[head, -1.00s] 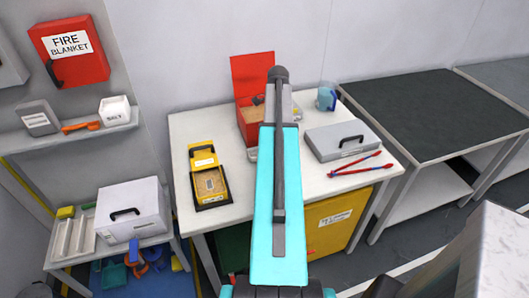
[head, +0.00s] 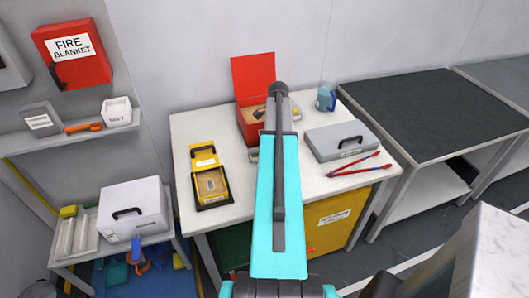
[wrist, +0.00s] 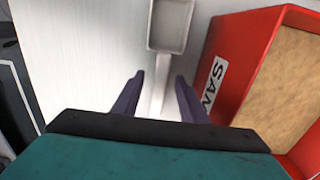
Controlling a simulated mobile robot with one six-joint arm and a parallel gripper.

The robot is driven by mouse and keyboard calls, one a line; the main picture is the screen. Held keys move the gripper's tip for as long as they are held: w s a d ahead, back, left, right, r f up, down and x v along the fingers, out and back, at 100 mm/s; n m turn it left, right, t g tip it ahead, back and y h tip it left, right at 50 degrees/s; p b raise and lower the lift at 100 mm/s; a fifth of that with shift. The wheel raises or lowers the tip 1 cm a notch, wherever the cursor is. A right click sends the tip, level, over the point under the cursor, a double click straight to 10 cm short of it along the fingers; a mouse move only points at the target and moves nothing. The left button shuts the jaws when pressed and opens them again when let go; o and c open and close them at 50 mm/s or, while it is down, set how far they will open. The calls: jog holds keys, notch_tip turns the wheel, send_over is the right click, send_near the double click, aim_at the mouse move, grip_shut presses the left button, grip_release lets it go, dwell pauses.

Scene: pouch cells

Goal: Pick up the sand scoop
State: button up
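The sand scoop (wrist: 170,26) is pale grey with a square pan, at the top middle of the wrist view. Its narrow handle runs down towards my gripper (wrist: 160,92). My gripper is open, with its two dark fingers apart on either side of the handle line; I cannot tell how far above the handle they are. In the head view only a small pale edge of the scoop (head: 253,155) shows beside my arm, which hides the rest and my fingertips.
The red sand box (wrist: 230,70) stands close to the right of the scoop; its lid is up in the head view (head: 253,78).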

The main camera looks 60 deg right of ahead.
dwell(0.3)
grip_shut()
jog(key=shift+r, duration=0.2)
jog(key=shift+r+b, duration=0.65)
jog(key=shift+r, duration=0.4)
jog(key=s+a+r+b, duration=0.2)
jog(key=s+a+b, duration=0.2)
jog(key=s+a, duration=0.5)
jog(key=s, duration=0.4)
jog(key=shift+a+r, duration=0.25)
